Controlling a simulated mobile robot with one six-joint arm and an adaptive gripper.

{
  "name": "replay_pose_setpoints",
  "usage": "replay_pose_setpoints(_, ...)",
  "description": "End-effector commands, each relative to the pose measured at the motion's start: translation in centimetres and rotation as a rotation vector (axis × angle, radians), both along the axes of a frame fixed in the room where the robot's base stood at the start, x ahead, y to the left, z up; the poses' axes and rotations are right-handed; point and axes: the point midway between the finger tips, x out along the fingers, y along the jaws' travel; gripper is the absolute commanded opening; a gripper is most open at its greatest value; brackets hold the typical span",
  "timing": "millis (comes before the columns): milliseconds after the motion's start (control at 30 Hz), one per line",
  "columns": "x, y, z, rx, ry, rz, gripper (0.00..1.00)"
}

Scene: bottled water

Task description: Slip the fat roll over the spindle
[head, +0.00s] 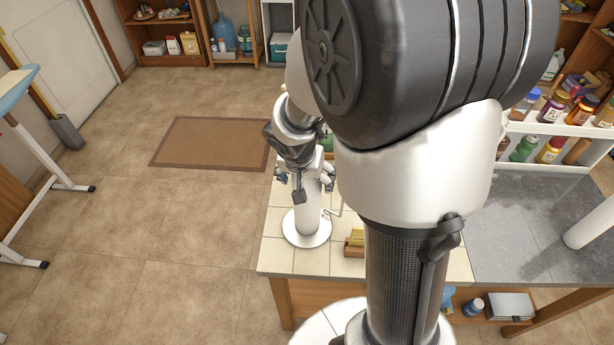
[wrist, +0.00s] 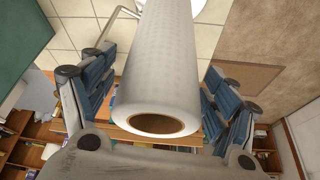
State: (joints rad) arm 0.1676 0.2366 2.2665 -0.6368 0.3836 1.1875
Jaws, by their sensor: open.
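The fat white roll (head: 309,212) stands upright at the round white base (head: 296,238) on the tiled worktop. In the wrist view the roll (wrist: 158,75) lies between my fingers, its brown core opening (wrist: 158,124) towards the camera. Part of the base (wrist: 212,9) shows beyond its far end. A thin bent rod (head: 342,211) rises beside the roll. The spindle is not visible; I cannot tell whether it is inside the core. My gripper (head: 305,181) is open around the roll's upper part, its blue-padded fingers (wrist: 160,98) on both sides.
A small wooden tray (head: 354,250) with a yellow item sits right of the base. The floor (head: 170,235) at left is clear around a brown mat (head: 212,142).

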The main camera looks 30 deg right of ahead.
Motion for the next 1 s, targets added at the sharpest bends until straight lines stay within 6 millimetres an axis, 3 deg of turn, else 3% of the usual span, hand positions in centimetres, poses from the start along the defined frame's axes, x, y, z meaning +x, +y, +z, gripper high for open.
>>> replay_pose_setpoints(167,-0.2,0.3,1.4,-0.001,-0.003,0.0,0.8)
replay_pose_setpoints(600,-2.6,2.7,9.7,0.001,-0.003,0.001,0.8)
replay_pose_setpoints(833,-3.5,3.4,11.7,-0.001,-0.002,0.012,0.8)
replay_pose_setpoints(1000,-6.6,4.9,14.8,-0.009,0.003,0.141,0.8)
